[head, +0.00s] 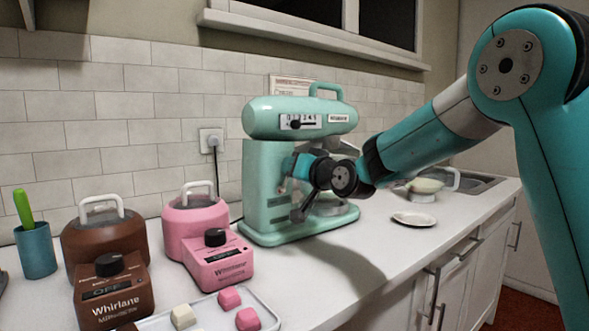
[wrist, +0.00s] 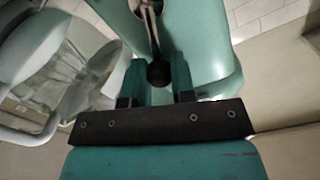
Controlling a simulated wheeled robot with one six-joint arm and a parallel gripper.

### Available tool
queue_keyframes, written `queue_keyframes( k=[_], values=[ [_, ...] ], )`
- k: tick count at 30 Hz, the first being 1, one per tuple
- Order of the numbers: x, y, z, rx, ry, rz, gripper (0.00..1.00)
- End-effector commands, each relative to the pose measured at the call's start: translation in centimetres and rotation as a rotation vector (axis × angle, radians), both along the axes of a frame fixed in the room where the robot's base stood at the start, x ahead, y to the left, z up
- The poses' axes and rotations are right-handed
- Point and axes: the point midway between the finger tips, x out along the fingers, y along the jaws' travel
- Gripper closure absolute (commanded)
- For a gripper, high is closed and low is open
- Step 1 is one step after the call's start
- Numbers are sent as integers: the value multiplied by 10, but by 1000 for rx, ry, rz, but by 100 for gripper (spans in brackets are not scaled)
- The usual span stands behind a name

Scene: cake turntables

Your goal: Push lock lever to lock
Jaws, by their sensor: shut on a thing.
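The mint-green stand mixer (head: 265,190) stands upright on the counter, with a glass bowl (head: 330,203) under its head. My gripper (head: 297,165) is at the mixer's near side, between head and base. In the wrist view, the lock lever (wrist: 151,28) is a thin metal rod ending in a dark round knob (wrist: 158,74). My gripper (wrist: 158,82) is shut on that knob, one teal finger on each side. The mixer body (wrist: 200,40) is just behind the fingers. In the head view my gripper and wrist cover most of the lever.
Brown (head: 112,290) and pink (head: 218,262) control units with lidded pots stand left of the mixer. A tray (head: 205,306) of pink and cream cubes is in front. A white plate (head: 414,219) and a bowl (head: 425,186) are to the right. The counter before the mixer is clear.

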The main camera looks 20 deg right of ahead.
Motion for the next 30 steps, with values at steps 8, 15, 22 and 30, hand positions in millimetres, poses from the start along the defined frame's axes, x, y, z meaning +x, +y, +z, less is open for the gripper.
queue_keyframes(
  k=[8, 15, 22, 30],
  values=[
    [0, -1, -1, -1, 0, -2, 51],
    [-2, -1, 0, -1, 0, -2, 51],
    [-32, -11, 0, -1, -1, -4, 51],
    [-99, -32, 2, -1, -1, -8, 51]
  ],
)
